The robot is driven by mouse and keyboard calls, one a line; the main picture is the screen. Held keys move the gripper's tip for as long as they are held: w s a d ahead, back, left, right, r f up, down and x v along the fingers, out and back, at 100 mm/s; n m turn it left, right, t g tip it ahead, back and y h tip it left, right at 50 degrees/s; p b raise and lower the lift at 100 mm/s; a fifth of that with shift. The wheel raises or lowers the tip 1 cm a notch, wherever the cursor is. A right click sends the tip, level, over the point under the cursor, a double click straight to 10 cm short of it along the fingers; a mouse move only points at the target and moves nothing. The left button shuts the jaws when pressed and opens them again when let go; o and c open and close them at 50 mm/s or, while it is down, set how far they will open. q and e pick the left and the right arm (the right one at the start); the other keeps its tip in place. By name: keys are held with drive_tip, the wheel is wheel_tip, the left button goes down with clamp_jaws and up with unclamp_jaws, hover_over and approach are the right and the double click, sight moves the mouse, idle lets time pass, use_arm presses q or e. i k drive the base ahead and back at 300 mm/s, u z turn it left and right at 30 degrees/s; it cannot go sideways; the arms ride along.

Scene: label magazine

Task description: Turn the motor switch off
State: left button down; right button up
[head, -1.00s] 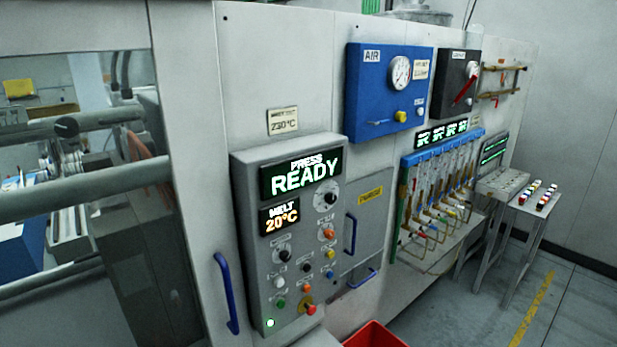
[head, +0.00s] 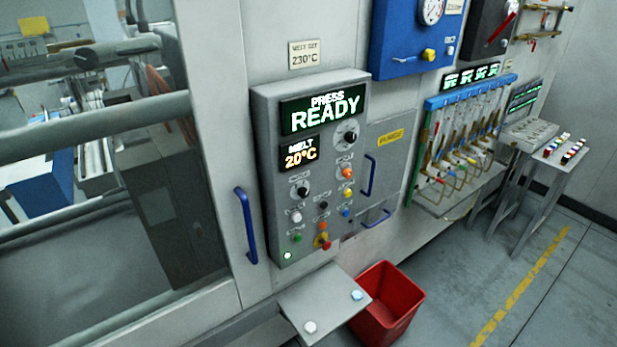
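The grey control panel (head: 267,158) is mounted on the machine front in the middle of the view. Its upper display (head: 322,110) reads PRESS READY and its lower display (head: 300,152) reads MELT 20°C. Below and beside them are a large black rotary knob (head: 349,137), a smaller black rotary knob (head: 303,189) and several coloured buttons. A red knob on a yellow base (head: 324,242) sits at the lower right. The labels by the knobs are too small to read, so I cannot tell which one is the motor switch. Neither gripper shows.
A blue door handle (head: 246,226) stands left of the panel. A sloped grey shelf with two buttons (head: 325,305) juts out below it, beside a red bin (head: 388,302) on the floor. Floor at the right is open, past a hose rack (head: 465,135) and a small table (head: 560,165).

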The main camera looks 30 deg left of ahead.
sight(303, 192)
drive_tip(key=u, duration=0.6)
drive_tip(key=k, duration=0.2)
drive_tip(key=u, duration=0.95)
